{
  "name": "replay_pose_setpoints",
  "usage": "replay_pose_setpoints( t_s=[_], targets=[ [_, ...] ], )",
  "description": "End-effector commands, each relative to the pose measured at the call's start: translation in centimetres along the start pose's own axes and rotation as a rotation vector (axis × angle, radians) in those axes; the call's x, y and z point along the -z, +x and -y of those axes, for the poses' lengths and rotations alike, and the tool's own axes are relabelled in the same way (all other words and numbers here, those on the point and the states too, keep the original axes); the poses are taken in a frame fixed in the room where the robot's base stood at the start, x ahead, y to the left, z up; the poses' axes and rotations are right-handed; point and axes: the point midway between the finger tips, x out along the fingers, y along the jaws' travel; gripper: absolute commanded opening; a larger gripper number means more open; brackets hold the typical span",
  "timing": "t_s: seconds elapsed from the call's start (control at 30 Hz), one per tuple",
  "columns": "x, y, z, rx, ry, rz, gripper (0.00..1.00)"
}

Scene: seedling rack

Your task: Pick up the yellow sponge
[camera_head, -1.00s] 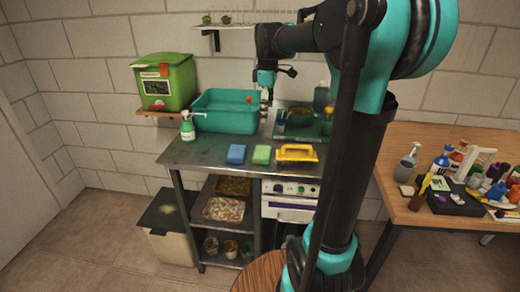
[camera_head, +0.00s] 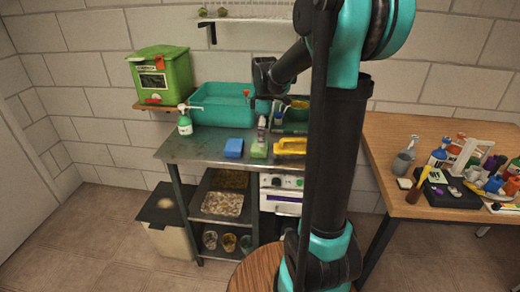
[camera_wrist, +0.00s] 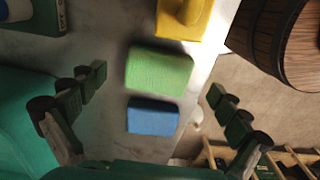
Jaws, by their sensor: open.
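My gripper (camera_head: 262,132) is open and points down above the green sponge. In the wrist view my gripper (camera_wrist: 157,84) has its fingers spread to either side of the green sponge (camera_wrist: 158,70), with nothing between them in grip. The blue sponge (camera_wrist: 153,116) is below it in that view. The yellow block (camera_wrist: 183,18) is at the top edge, partly cut off.
A teal basin (camera_head: 222,108) stands at the back of the counter, a spray bottle (camera_head: 185,122) at its left. A green bin (camera_head: 163,78) sits on a wall shelf. A wooden table (camera_head: 395,172) with bottles stands at right. A round wooden stool (camera_head: 255,274) is in front.

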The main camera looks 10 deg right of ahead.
Motion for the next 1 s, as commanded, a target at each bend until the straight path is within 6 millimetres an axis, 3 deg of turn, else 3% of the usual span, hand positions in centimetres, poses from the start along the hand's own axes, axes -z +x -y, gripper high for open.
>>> replay_pose_setpoints(
  t_s=[0.3,0.57,0.83,1.0],
  targets=[
    [-0.2,4.1,0.0,0.0,0.0,0.0,1.0],
    [-0.2,4.5,0.0,0.0,0.0,0.0,1.0],
    [-0.2,4.4,0.0,0.0,0.0,0.0,0.7],
    [-0.2,4.4,0.0,0.0,0.0,0.0,0.67]
  ],
)
